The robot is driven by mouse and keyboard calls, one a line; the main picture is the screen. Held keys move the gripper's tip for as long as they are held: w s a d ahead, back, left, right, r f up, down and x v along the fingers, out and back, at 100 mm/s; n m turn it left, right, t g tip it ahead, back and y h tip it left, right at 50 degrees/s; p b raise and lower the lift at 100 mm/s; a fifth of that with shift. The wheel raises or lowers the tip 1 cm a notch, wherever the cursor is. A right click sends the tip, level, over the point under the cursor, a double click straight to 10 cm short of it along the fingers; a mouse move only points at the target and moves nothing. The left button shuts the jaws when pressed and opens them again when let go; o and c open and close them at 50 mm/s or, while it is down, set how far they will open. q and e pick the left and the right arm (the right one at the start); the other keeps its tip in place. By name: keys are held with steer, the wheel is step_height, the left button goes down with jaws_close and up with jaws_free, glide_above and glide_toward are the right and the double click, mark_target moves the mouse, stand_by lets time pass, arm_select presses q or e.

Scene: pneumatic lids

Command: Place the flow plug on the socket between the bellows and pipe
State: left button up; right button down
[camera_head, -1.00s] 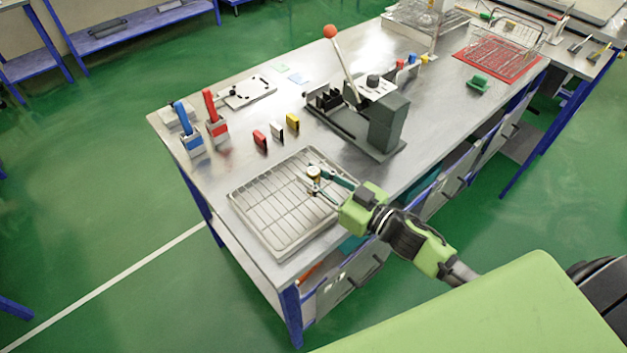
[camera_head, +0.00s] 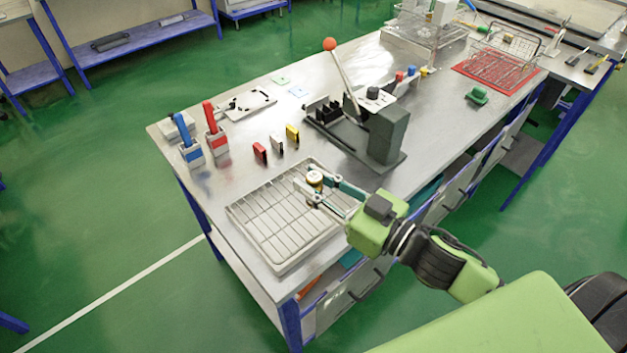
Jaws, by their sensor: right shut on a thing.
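My right gripper (camera_head: 312,187) is shut on a small round piece with a gold and white top (camera_head: 315,178), probably the flow plug. It holds this piece over the far right part of the wire-grid tray (camera_head: 262,232), seemingly above the grid. The grey press-like device (camera_head: 386,135), with a red-ball lever (camera_head: 343,72) and a black ribbed part (camera_head: 322,111), stands behind the tray. I cannot make out the socket, the bellows or the pipe for certain. My left gripper is not in view.
Small red, white and yellow blocks (camera_head: 277,143) stand behind the tray. Blue-handled (camera_head: 184,138) and red-handled (camera_head: 213,128) tools stand at the left. A green piece (camera_head: 477,94) and a wire basket on a red mat (camera_head: 462,67) are at the right.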

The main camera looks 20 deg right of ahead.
steer(key=shift+s+a+r+p, duration=0.55)
steer(key=shift+s+a+r, duration=0.8)
steer(key=shift+s, duration=1.85)
steer(key=w+d+f+m+t+h+b, duration=0.2)
steer(key=w+d+f+m+h, duration=0.2)
steer(key=h, duration=0.4)
steer(key=shift+w+d+f+m+h+b, duration=0.15)
steer(key=shift+w+d+m+h+b, duration=0.25)
steer(key=shift+w+d+m, duration=0.4)
steer(key=shift+s+a, duration=0.1)
steer(key=shift+s, duration=0.15)
steer(key=s+f, duration=0.3)
steer(key=s, duration=0.5)
steer(key=shift+r, duration=0.1)
